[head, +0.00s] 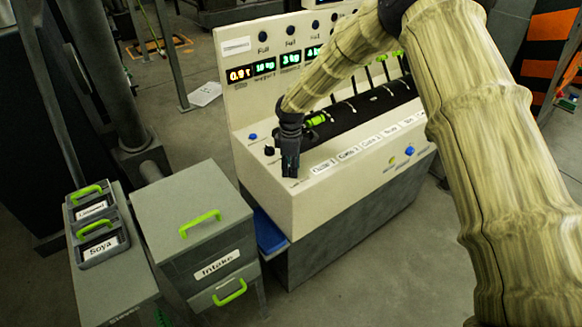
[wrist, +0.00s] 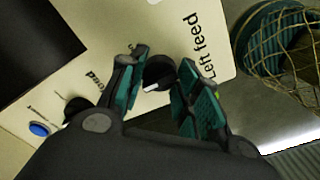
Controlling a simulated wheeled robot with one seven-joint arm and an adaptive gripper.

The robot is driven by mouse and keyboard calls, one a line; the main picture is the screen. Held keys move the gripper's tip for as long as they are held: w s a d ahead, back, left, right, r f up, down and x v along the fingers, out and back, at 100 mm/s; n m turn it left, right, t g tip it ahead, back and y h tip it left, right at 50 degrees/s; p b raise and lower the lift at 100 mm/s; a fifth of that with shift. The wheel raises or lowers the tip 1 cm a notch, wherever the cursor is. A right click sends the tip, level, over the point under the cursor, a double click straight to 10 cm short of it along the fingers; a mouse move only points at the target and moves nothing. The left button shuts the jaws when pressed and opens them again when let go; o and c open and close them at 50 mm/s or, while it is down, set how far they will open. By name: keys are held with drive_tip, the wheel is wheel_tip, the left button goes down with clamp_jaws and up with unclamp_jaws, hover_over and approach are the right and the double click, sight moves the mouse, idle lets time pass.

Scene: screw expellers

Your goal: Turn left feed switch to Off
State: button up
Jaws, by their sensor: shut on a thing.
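The left feed switch (wrist: 158,73) is a round black knob with a white pointer mark, on the cream panel beside the printed words "Left feed" in the wrist view. My gripper (wrist: 157,84) has its green-padded fingers on either side of this knob and is shut on it. The pointer mark lies toward the lower left of the knob in the wrist view. In the head view my gripper (head: 290,172) points down at the near left end of the control console (head: 330,205) and hides the knob there. The Off marking cannot be read.
Another black knob (head: 269,151) and a blue button (head: 252,136) sit close by on the panel. Lit displays (head: 264,68) stand behind. The grey Intake box (head: 190,215) and a tray labelled Soya (head: 103,249), both with green handles, stand left of the console.

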drive_tip(key=shift+s+f, duration=0.15)
drive_tip(key=shift+f, duration=0.05)
drive_tip(key=o, duration=1.1)
drive_tip(key=shift+c, duration=0.2)
drive_tip(key=shift+r, duration=0.15)
wheel_tip(320, 180, up, 12)
